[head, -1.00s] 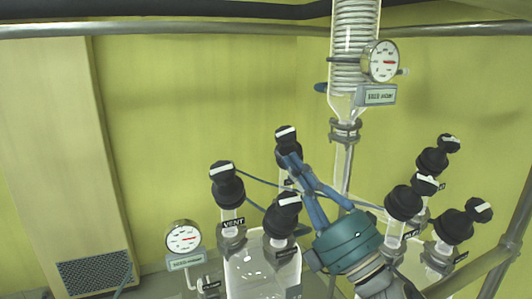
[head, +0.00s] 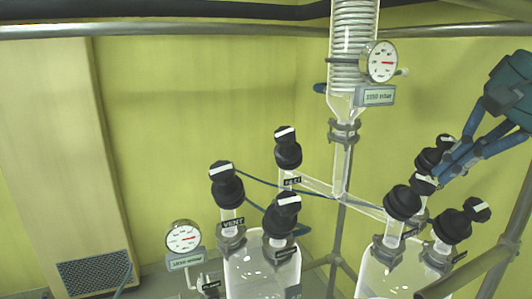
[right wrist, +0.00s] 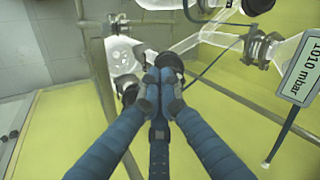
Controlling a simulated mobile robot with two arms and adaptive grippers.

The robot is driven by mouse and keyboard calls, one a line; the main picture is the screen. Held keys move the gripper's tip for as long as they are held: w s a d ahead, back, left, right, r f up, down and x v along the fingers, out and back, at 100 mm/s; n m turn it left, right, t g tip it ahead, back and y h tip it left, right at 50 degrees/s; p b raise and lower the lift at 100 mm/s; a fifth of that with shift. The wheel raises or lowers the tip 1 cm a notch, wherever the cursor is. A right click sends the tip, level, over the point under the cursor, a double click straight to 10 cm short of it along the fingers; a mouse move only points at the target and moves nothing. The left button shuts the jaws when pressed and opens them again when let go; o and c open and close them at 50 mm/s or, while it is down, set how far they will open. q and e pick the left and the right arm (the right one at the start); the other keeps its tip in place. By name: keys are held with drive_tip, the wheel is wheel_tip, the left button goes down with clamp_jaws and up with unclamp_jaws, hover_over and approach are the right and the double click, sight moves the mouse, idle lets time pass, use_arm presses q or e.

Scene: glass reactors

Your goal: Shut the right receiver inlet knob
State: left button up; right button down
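The right receiver (head: 385,278) is a glass vessel at the lower right of the head view. Three black knobs with white-striped handles stand over it: a front-left knob (head: 402,203) where the glass branch pipe arrives, a back knob (head: 428,161) and a front-right knob (head: 453,226). I cannot read which is labelled inlet. My right gripper (head: 443,176) reaches in from the right, its tips beside the front-left knob's handle. In the right wrist view its blue fingertips (right wrist: 159,78) are drawn together in front of a black knob (right wrist: 173,64); contact is unclear. My left gripper is out of view.
The left receiver (head: 258,270) has its own black knobs, including a vent knob (head: 227,188). A coil condenser (head: 354,45) with a gauge (head: 380,62) stands above. Metal frame bars (head: 480,270) cross the lower right. A thin blue hose runs between the knobs.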

sight(437, 187)
wheel_tip(437, 187, down, 6)
drive_tip(key=w+b, duration=0.2)
drive_tip(key=b, duration=0.2)
drive_tip(key=shift+w+d+r+h, duration=0.25)
drive_tip(key=shift+w+d+h, duration=0.05)
drive_tip(key=shift+w+h, duration=0.1)
drive_tip(key=shift+r+p, duration=0.15)
drive_tip(key=shift+p, duration=0.15)
drive_tip(key=shift+r, duration=0.1)
idle(0.4)
